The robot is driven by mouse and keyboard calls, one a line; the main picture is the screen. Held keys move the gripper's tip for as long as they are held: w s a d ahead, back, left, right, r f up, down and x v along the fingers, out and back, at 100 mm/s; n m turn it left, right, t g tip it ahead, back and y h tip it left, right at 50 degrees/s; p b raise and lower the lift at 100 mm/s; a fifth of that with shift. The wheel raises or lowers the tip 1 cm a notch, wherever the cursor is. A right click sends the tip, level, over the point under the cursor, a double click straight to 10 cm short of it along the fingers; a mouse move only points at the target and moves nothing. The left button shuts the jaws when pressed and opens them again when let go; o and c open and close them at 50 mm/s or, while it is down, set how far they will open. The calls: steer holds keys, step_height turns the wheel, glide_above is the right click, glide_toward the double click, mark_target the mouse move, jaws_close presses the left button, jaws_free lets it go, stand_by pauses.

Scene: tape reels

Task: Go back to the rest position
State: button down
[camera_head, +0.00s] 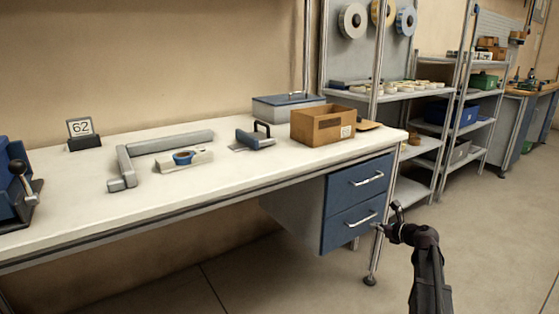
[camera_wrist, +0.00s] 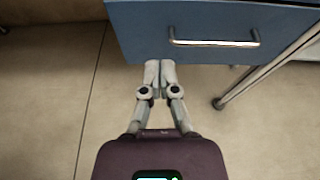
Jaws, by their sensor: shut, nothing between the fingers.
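My gripper (camera_wrist: 160,68) is shut and empty, with its two fingertips together in the wrist view. It also shows in the head view (camera_head: 379,228), beside the lower blue drawer (camera_head: 350,227) of the workbench. In the wrist view the fingertips overlap the bottom edge of a blue drawer front (camera_wrist: 215,20), below its metal handle (camera_wrist: 214,43). I cannot tell whether they touch it. The upper drawer (camera_head: 355,190) and the lower one both look closed.
The white benchtop (camera_head: 80,220) holds a tape dispenser (camera_head: 185,158), a cardboard box (camera_head: 322,125), a grey case (camera_head: 288,106) and a "62" sign (camera_head: 80,128). A bench leg (camera_head: 376,255) stands close to my gripper. Shelves (camera_head: 480,120) stand behind; floor (camera_head: 490,240) at right is clear.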

steer(key=s+a+f+n+g+h+p, duration=0.1)
steer(key=s+a+f+n+g, duration=0.3)
steer(key=a+n, duration=0.45)
steer(key=s+a+f+n+g+p, duration=0.1)
steer(key=s+a+f+n+g, duration=0.15)
steer(key=s+a+n, duration=0.55)
steer(key=s+a+f+n+g+h+p, duration=0.1)
steer(key=s+a+n+g+h+p, duration=0.15)
steer(key=s+n, duration=0.4)
steer(key=s+a+n+g+h+p, duration=0.1)
steer(key=s+a+n+g+h, duration=0.25)
steer(key=s+n, duration=0.3)
step_height(320, 180, up, 37)
steer(key=p, duration=3.6)
steer(key=shift+s+a+p, duration=0.15)
steer(key=shift+a+p, duration=0.15)
